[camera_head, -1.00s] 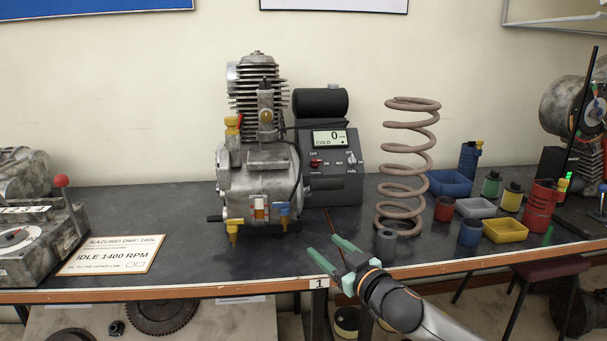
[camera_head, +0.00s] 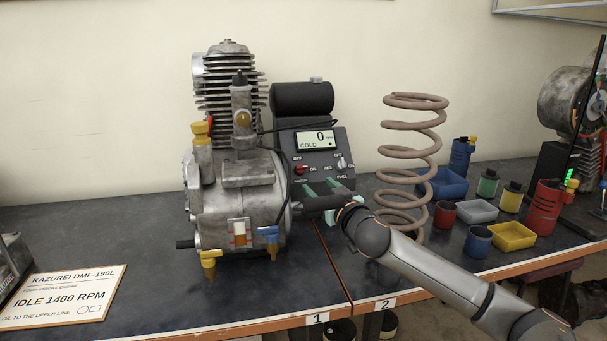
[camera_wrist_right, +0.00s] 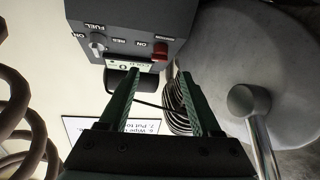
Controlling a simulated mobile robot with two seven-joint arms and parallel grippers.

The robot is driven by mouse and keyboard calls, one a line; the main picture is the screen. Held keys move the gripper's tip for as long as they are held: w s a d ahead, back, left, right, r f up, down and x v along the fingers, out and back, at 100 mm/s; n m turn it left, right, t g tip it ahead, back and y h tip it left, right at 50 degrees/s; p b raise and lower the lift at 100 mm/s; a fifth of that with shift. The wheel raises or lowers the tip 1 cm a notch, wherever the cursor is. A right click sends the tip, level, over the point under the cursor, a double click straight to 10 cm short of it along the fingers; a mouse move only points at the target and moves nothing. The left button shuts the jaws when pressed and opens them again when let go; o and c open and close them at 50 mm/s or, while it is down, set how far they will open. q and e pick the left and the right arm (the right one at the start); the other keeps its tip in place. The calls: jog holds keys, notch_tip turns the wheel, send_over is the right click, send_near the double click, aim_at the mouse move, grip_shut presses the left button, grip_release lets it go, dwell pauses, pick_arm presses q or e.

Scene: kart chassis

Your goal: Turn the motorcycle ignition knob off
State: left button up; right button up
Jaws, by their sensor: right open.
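The grey control box (camera_head: 318,146) stands right of the engine, with a small display reading 0 and COLD. On its sloped face, the red ignition knob (camera_head: 301,168) sits on the left, with OFF and ON marks beside it. In the right wrist view the red knob (camera_wrist_right: 160,50) shows beyond the fingertips, roughly between them. My right gripper (camera_head: 322,188) has green fingers and is open and empty, in front of the box's lower part. In the right wrist view my right gripper (camera_wrist_right: 159,78) shows its fingers spread, with no visible contact with the knob. My left gripper is out of view.
A pale fuel knob (camera_head: 341,163) is right of the red one. The engine (camera_head: 233,180) stands close on the left. A tall coil spring (camera_head: 412,125) stands right of the box, behind my right arm. Cups and trays lie further right.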

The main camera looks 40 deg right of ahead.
aim_at(302, 171)
jog(key=shift+x, duration=4.9)
grip_shut()
